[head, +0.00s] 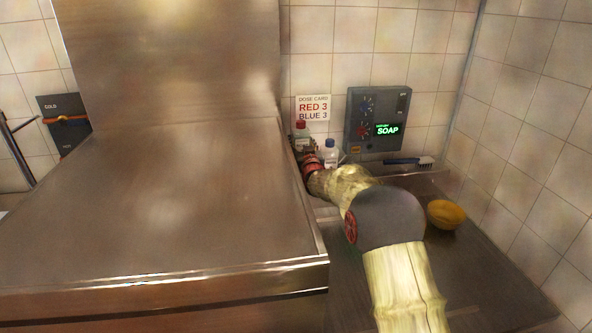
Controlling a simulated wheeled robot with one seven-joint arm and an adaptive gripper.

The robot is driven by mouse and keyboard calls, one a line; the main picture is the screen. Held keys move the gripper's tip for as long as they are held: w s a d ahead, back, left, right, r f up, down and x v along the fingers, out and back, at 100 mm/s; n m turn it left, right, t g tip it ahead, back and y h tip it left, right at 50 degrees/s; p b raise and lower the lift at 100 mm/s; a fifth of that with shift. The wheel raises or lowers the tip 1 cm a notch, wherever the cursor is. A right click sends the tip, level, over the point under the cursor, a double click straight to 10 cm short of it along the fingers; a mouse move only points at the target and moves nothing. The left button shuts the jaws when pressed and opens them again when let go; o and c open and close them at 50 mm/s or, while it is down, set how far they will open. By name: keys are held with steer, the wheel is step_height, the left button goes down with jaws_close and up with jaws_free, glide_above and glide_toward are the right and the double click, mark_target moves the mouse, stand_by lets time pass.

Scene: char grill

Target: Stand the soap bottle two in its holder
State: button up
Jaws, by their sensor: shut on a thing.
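A clear bottle with a red cap (301,132) is upright below the dose card, close to the steel hood's right edge. A second clear bottle with a blue cap (330,152) stands just right of it and looks lower. My gripper (299,152) is at the lower part of the red-capped bottle and appears shut on it. The fingertips are small and partly hidden by the hood. Which bottle is soap bottle two cannot be read. No holder can be made out clearly.
The large steel hood (160,200) fills the left and centre. A grey soap panel (377,118) is on the tiled wall by the dose card (313,108). A brush (408,161) and a yellow sponge-like item (446,214) lie on the dark counter (490,265), whose front right is clear.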

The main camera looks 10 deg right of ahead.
step_height(320, 180, down, 7)
steer(key=shift+f+b, duration=0.15)
steer(key=shift+b, duration=0.7)
steer(key=shift+f, duration=0.15)
steer(key=shift+f+b, duration=0.1)
steer(key=shift+b, duration=0.2)
steer(key=o, duration=1.5)
